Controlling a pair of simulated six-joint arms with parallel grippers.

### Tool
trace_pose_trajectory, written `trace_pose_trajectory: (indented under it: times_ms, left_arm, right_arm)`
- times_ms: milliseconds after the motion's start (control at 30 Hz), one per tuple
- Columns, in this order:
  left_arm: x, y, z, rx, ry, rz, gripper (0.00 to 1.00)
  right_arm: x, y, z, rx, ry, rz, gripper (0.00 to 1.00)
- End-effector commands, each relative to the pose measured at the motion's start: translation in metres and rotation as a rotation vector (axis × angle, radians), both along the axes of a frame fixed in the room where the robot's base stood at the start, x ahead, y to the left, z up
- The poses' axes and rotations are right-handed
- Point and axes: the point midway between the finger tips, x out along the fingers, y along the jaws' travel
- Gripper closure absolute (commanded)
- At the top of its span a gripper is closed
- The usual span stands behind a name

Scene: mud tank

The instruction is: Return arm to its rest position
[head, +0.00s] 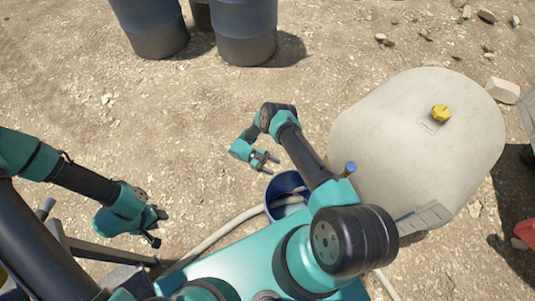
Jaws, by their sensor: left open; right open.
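My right gripper (268,163) is open and empty. It hangs above the gravel ground, just beyond a blue bucket (273,190) and left of a large beige tank (385,125). My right arm rises from the teal base and bends over the bucket, hiding part of it. My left gripper (157,229) is open and empty at the lower left, above bare ground. Its arm comes in from the left edge. Neither gripper touches anything that I can see.
The tank has a yellow cap (441,113) on top and stands close to my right arm. A pale hose (222,232) runs to the bucket. Dark blue barrels (246,30) stand at the back left. Rocks (502,90) lie at the right.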

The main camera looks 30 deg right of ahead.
Motion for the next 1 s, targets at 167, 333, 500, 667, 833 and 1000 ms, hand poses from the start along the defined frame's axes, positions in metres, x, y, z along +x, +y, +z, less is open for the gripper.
trace_pose_trajectory:
  times_ms: [167, 333, 500, 667, 833, 1000]
  left_arm:
    - [0.000, 0.000, 0.000, 0.000, 0.000, 0.000, 0.57]
    - [0.000, 0.000, 0.000, 0.000, 0.000, 0.000, 0.57]
    - [0.000, 0.000, 0.000, 0.000, 0.000, 0.000, 0.57]
    - [0.000, 0.000, 0.000, 0.000, 0.000, 0.000, 0.57]
    - [0.000, 0.000, 0.000, 0.000, 0.000, 0.000, 0.57]
    - [0.000, 0.000, 0.000, 0.000, 0.000, 0.000, 0.57]
  right_arm:
    - [0.000, 0.000, 0.000, 0.000, -0.002, 0.004, 0.44]
    - [0.002, -0.014, 0.003, 0.013, -0.042, 0.080, 0.44]
    - [0.012, -0.050, 0.010, 0.070, -0.145, 0.295, 0.44]
    - [0.032, -0.085, 0.021, 0.188, -0.251, 0.570, 0.44]
    - [0.056, -0.103, 0.034, 0.367, -0.332, 0.858, 0.44]
    - [0.074, -0.101, 0.050, 0.594, -0.374, 1.133, 0.44]
